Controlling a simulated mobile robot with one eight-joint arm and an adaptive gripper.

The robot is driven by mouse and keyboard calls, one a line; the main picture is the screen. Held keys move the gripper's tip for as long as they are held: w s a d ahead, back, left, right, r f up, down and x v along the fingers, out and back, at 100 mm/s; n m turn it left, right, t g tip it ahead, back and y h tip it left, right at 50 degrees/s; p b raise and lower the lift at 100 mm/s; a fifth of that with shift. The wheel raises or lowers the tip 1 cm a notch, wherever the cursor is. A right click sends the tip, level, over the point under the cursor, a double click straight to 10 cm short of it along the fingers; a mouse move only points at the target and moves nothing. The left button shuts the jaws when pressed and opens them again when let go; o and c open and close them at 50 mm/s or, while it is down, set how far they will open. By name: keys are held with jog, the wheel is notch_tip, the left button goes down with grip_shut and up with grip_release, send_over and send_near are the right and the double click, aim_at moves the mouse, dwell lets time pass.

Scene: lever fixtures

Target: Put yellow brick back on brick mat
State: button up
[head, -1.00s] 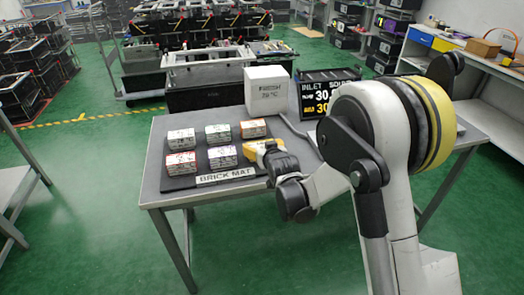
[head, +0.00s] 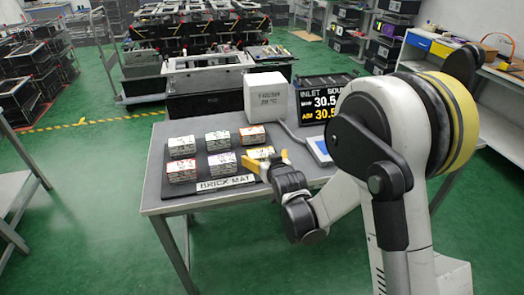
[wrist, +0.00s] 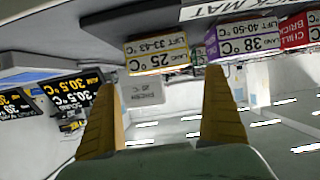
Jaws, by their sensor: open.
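The yellow brick (head: 261,153), with a white and yellow label, sits at the front right of the dark brick mat (head: 201,166), in line with the other front bricks. In the wrist view the yellow brick (wrist: 159,55) appears upside down with its 25 °C label facing me. My gripper (head: 267,161) is open in front of the brick. In the wrist view its two yellow fingers stand wide apart, with nothing between them and the brick beyond the tips (wrist: 162,88). The brick's lower part is partly hidden by the gripper in the head view.
Several other labelled bricks stand on the mat, such as the purple one (head: 221,163) just left of the yellow brick. A white box (head: 265,97) and a dark temperature display (head: 318,100) stand behind. A blue-and-white panel (head: 320,149) lies to the right.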

jog(key=s+d+r+m+g+h+p, duration=0.1)
jog(key=s+d+r+h+p, duration=0.1)
jog(key=s+d+r, duration=0.7)
jog(key=s+d+r+m+g+h, duration=0.1)
jog(key=s+d, duration=0.4)
jog(key=s, duration=0.7)
jog(key=s+d+r+m+g, duration=0.1)
jog(key=s+d+r+g, duration=0.2)
jog(key=s, duration=1)
jog(key=d+g, duration=0.1)
jog(key=d, duration=0.2)
jog(key=shift+s+h, duration=0.15)
jog(key=shift+h, duration=0.25)
jog(key=shift+d+r, duration=0.1)
